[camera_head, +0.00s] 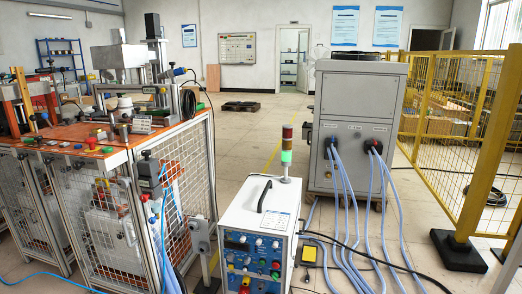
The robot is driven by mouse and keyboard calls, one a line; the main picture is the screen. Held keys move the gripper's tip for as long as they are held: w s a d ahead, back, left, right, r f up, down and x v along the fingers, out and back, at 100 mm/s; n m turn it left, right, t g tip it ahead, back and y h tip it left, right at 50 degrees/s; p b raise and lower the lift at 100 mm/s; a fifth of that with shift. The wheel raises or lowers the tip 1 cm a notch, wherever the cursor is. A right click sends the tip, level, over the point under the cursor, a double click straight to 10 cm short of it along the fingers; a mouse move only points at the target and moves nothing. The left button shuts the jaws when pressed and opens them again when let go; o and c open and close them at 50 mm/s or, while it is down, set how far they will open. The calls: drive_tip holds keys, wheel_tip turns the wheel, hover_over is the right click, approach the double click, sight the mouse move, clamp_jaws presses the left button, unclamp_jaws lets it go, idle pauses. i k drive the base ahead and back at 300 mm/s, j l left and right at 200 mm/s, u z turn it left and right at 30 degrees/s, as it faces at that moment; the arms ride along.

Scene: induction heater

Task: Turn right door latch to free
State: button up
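An orange-topped workbench (70,150) with metal-framed mesh doors stands on the left. One mesh door (112,235) faces me at its front, left of the corner. Another mesh panel (190,150) closes its right side. A small grey box with a dark knob (150,170) is fixed near the front right corner. The right door latch is too small for me to tell apart from the other fittings. My gripper is not in view.
A white control box (258,235) with a signal light (286,150) stands at front centre. Behind it a grey cabinet (355,120) trails several blue hoses (350,215) across the floor. A yellow fence (450,130) runs along the right. A blue cable (45,280) lies front left. The floor behind is mostly open.

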sight(123, 182)
drive_tip(key=i+j, duration=0.2)
drive_tip(key=j, duration=0.45)
drive_tip(key=i+j+z, duration=0.15)
drive_tip(key=j, duration=0.45)
drive_tip(key=i+j, duration=0.15)
drive_tip(key=j, duration=0.5)
drive_tip(key=i+j+z, duration=0.1)
drive_tip(key=j, duration=0.55)
drive_tip(key=i+j+z, duration=0.1)
drive_tip(key=j, duration=0.55)
drive_tip(key=i+j, duration=0.15)
drive_tip(key=j, duration=0.5)
drive_tip(key=i+j+z, duration=0.1)
drive_tip(key=j, duration=0.6)
drive_tip(key=k+z, duration=0.1)
drive_tip(key=z, duration=0.3)
drive_tip(key=k+j+z, duration=0.1)
drive_tip(key=z, duration=0.25)
drive_tip(key=k+z, duration=0.1)
drive_tip(key=z, duration=0.3)
